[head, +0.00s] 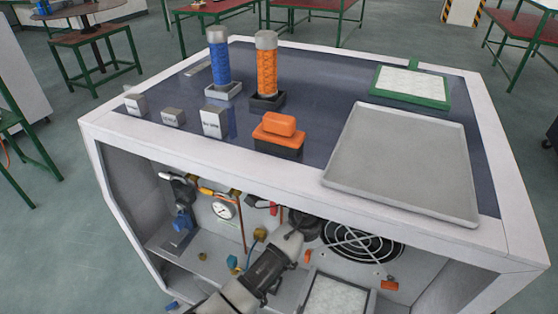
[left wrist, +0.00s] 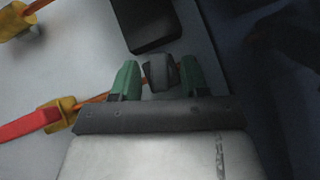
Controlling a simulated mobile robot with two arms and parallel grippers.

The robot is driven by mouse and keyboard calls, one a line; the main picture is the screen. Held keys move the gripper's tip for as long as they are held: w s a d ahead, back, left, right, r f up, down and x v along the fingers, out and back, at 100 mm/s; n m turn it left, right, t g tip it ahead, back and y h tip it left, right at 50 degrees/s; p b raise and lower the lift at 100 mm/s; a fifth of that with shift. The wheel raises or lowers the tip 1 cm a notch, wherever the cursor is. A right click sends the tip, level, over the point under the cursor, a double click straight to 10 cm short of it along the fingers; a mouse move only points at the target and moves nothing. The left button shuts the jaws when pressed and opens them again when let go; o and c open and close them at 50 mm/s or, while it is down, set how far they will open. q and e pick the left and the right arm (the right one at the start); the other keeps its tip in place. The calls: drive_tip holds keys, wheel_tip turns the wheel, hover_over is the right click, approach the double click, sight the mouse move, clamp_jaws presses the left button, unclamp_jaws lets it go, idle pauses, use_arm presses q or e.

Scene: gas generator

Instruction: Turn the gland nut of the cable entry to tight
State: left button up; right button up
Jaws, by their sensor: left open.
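In the left wrist view a dark grey gland nut (left wrist: 161,73) sits on an orange cable, just below a black box (left wrist: 146,22). My left gripper (left wrist: 159,82) is open, with one green finger on each side of the nut. Small gaps show beside the nut; I cannot tell whether either finger touches it or how deep the tips reach. In the head view my left arm (head: 268,270) reaches into the open front of the generator housing, where its fingertips and the nut are hidden or too small to make out. My right gripper is not in view.
A brass fitting with a red sleeve (left wrist: 28,126) and another brass fitting (left wrist: 15,20) lie left of the fingers. Inside the housing are a gauge (head: 223,209), a fan grille (head: 358,240) and a blue-handled valve (head: 182,220). A grey tray (head: 405,160) lies on top.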

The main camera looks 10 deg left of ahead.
use_arm(q)
clamp_jaws()
drive_tip(key=m+t+b, duration=0.1)
drive_tip(key=m+b, duration=0.1)
drive_tip(key=b, duration=0.1)
drive_tip(key=m+t+h+b, duration=0.1)
drive_tip(key=m+t+b, duration=0.1)
drive_tip(key=b, duration=0.1)
drive_tip(key=f+m+t+b, duration=0.1)
drive_tip(key=m+t+b, duration=0.1)
drive_tip(key=m+b, duration=0.1)
drive_tip(key=shift+a+f+h+b, duration=0.1)
drive_tip(key=shift+a+h+b, duration=0.1)
drive_tip(key=shift+h+b, duration=0.15)
drive_tip(key=shift+r+m+t+h+b, duration=0.2)
drive_tip(key=shift+m+t+h+b, duration=1.2)
drive_tip(key=shift+m, duration=0.8)
unclamp_jaws()
drive_tip(key=shift+r, duration=0.1)
